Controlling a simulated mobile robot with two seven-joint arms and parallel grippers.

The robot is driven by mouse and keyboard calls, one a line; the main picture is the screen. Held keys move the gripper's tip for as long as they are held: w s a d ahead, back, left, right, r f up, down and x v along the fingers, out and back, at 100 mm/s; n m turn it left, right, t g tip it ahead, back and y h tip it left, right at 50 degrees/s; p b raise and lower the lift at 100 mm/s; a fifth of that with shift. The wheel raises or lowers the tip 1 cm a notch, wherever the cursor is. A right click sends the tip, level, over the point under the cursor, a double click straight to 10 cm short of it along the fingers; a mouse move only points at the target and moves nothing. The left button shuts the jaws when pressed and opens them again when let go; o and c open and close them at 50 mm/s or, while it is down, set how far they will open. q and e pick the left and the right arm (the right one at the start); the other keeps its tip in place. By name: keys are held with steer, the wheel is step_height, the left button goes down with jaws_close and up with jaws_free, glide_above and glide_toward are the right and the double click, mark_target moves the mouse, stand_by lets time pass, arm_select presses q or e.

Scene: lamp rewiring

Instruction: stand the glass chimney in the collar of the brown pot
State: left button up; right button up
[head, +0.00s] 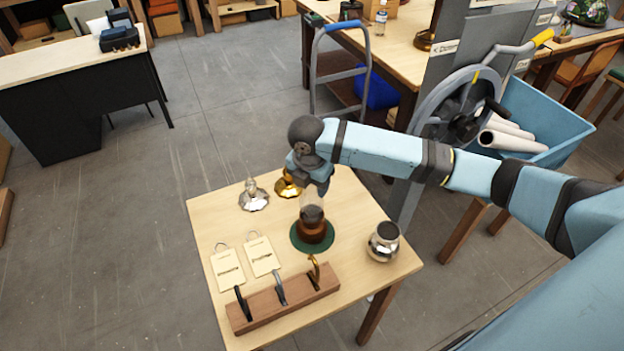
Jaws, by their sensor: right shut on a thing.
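The brown pot (314,233) stands upright on a round green mat (299,239) near the middle of the small table. Its dark collar (312,214) is at the top. My right gripper (312,188) points down above the pot and is shut on the clear glass chimney (311,202). The chimney is upright and in line with the collar. It is see-through, so I cannot tell whether its lower end is in the collar or just above it. My left gripper is not in view.
A silver fitting (254,197) and a gold fitting (287,186) stand behind the pot. A silver pot (383,243) is to the right. Two tags (228,270) and a wooden rack (284,304) with three hooks are in front. The table's far right is bare.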

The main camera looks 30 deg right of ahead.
steer(key=shift+f, duration=0.15)
stand_by(0.5)
steer(key=o, duration=1.3)
steer(key=shift+c, duration=0.2)
